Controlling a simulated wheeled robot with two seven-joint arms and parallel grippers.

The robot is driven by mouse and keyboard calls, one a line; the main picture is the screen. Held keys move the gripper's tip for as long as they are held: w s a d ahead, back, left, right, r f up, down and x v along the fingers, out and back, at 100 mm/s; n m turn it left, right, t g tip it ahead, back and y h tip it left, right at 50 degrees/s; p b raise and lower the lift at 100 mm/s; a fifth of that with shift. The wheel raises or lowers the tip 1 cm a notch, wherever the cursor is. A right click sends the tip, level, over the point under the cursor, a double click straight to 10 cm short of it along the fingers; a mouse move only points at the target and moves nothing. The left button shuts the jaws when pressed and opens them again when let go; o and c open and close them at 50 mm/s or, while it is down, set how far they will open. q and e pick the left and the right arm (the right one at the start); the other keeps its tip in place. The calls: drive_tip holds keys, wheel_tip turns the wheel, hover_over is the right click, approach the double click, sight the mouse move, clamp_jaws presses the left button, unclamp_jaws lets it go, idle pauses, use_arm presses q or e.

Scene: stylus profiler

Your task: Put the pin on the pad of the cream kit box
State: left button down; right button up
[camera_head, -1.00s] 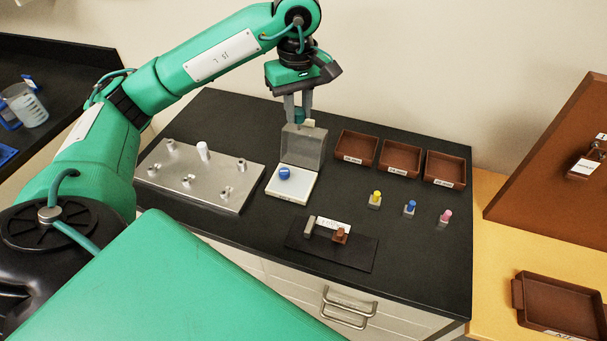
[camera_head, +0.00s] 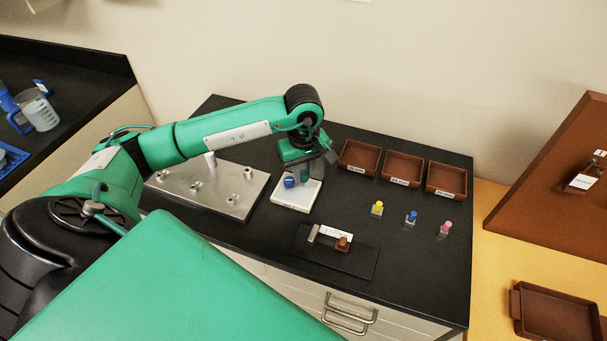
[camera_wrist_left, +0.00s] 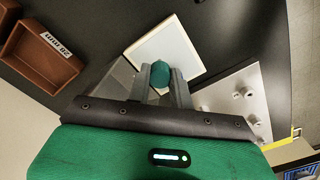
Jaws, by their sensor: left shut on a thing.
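My left gripper (camera_head: 304,172) is over the back of the cream kit box (camera_head: 297,197). In the left wrist view, the gripper (camera_wrist_left: 160,82) is shut on a teal round-topped piece (camera_wrist_left: 160,72), which looks like the pin. The box's pale pad (camera_wrist_left: 163,45) lies beyond the fingertips there. My right gripper is out of view.
A metal plate (camera_head: 225,200) with several posts lies left of the box. Brown trays (camera_head: 402,168) stand at the back right. Yellow (camera_head: 377,207), blue (camera_head: 411,216) and pink (camera_head: 445,227) pegs stand before them. A dark mat (camera_head: 335,262) lies in front.

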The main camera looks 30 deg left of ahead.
sight(303, 173)
use_arm(q)
wheel_tip(303, 173, down, 2)
drive_tip(key=shift+f, duration=0.15)
drive_tip(key=shift+f, duration=0.1)
drive_tip(key=shift+f, duration=0.15)
drive_tip(key=c, duration=1.3)
unclamp_jaws()
drive_tip(key=shift+o, duration=0.2)
drive_tip(key=shift+r, duration=0.2)
drive_tip(key=shift+r, duration=0.15)
wheel_tip(303, 173, up, 11)
drive_tip(key=b, duration=0.3)
drive_tip(key=shift+r, duration=0.35)
